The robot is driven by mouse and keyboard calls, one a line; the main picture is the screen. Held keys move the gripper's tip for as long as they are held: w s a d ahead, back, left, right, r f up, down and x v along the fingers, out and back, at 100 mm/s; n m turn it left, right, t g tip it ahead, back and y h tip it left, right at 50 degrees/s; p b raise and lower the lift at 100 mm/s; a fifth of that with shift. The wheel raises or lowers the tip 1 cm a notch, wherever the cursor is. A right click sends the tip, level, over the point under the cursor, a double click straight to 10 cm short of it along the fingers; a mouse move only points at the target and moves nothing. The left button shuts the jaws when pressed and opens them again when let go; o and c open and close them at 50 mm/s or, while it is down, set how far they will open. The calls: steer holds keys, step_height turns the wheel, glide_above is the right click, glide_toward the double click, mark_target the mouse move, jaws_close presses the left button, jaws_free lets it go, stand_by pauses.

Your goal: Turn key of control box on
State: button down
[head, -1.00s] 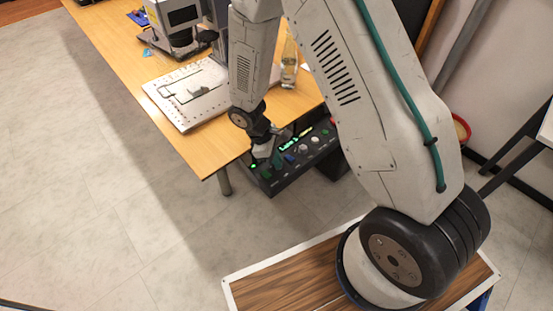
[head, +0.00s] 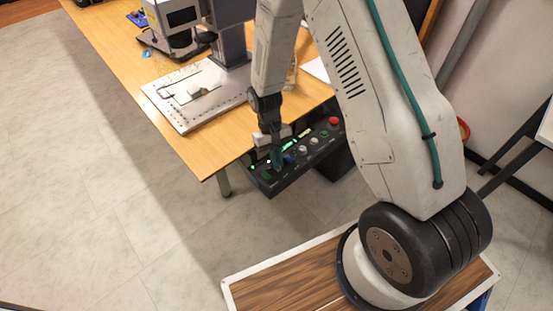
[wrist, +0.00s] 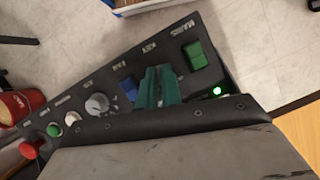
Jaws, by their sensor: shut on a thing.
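The black control box (head: 308,165) hangs below the table's front edge; its panel (wrist: 125,62) fills the middle of the wrist view. My gripper (head: 277,158) is over the left part of the panel. In the wrist view, the green fingertips of my gripper (wrist: 158,88) are closed together below the "KEY" label, between the green mains switch (wrist: 195,56) and the blue fan switch (wrist: 128,87). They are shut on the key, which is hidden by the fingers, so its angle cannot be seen. A small green light (wrist: 217,91) is lit near the mains switch.
A grey knob (wrist: 97,104), a white button (wrist: 72,118), a green button (wrist: 54,130) and a red button (wrist: 28,149) lie further along the panel. The wooden table (head: 120,52) carries the laser marker (head: 172,20) and a white plate (head: 190,112). Floor in front is clear.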

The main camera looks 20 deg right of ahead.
steer(key=m+y, duration=0.2)
steer(key=m, duration=0.3)
steer(key=shift+d+m, duration=0.15)
steer(key=shift+m, duration=0.15)
steer(key=shift+t, duration=0.4)
steer(key=c, duration=1.6)
jaws_free()
steer(key=v, duration=0.8)
steer(key=shift+d+f, duration=0.1)
